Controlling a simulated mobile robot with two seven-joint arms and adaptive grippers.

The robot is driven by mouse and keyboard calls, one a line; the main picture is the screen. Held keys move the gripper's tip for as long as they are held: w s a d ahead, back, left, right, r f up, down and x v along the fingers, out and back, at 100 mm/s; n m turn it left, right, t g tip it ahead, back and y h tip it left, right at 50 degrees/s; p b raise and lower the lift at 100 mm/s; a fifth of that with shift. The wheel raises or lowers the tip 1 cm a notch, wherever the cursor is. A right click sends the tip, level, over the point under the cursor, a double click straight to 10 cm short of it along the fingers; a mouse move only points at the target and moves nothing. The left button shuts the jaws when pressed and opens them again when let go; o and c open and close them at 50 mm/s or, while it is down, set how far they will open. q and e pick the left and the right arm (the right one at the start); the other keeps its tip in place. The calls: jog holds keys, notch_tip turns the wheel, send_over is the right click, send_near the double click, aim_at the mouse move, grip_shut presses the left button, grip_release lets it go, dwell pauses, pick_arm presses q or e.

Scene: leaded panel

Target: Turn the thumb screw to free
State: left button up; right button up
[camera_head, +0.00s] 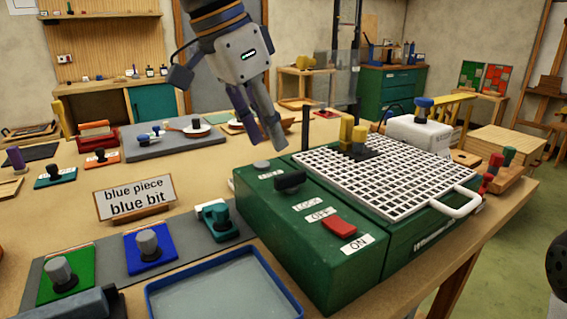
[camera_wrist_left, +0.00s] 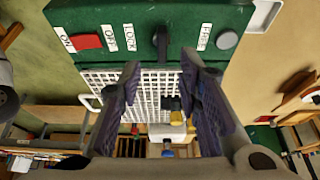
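The black thumb screw (camera_head: 289,181) sits on top of the green machine (camera_head: 310,260), between the LOCK label (camera_head: 308,204) and the FREE label (camera_head: 270,174). In the left wrist view the thumb screw (camera_wrist_left: 160,45) lies between LOCK (camera_wrist_left: 131,43) on the left and FREE (camera_wrist_left: 203,37) on the right. Its bar points at neither label there. My left gripper (camera_head: 264,141) hangs above and behind the screw, apart from it. In the left wrist view its fingers (camera_wrist_left: 160,68) are spread and empty. My right gripper is out of view.
A red switch (camera_head: 340,228) sits near OFF and ON. A round grey button (camera_head: 261,165) is beside FREE. A blue-rimmed tray (camera_head: 225,260) and sign (camera_head: 135,199) stand left.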

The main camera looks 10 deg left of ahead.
aim_at(287, 175)
pick_arm(q)
jog(key=x, duration=0.8)
jog(key=shift+w+f, duration=0.1)
jog(key=shift+f, duration=0.15)
jog(key=shift+a, duration=0.1)
grip_shut()
